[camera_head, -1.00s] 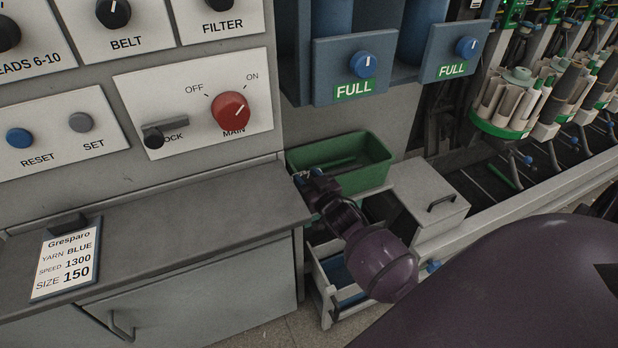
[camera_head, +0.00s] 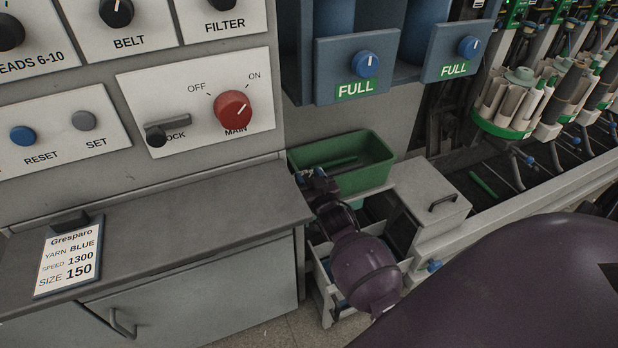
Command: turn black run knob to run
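Black knobs show on the panel: one marked BELT (camera_head: 116,12), one marked FILTER (camera_head: 222,3) cut by the top edge, and one marked with a label ending in EADS 6-10 (camera_head: 9,32) at the left edge. My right gripper (camera_head: 314,180) is low, at the right end of the grey counter and in front of the green bin, well below the knobs. It is small and seen from behind, so its opening is unclear. My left gripper is out of view.
The grey counter (camera_head: 170,215) carries a card (camera_head: 68,258). The green bin (camera_head: 345,160) and a grey box (camera_head: 430,195) stand to the right.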

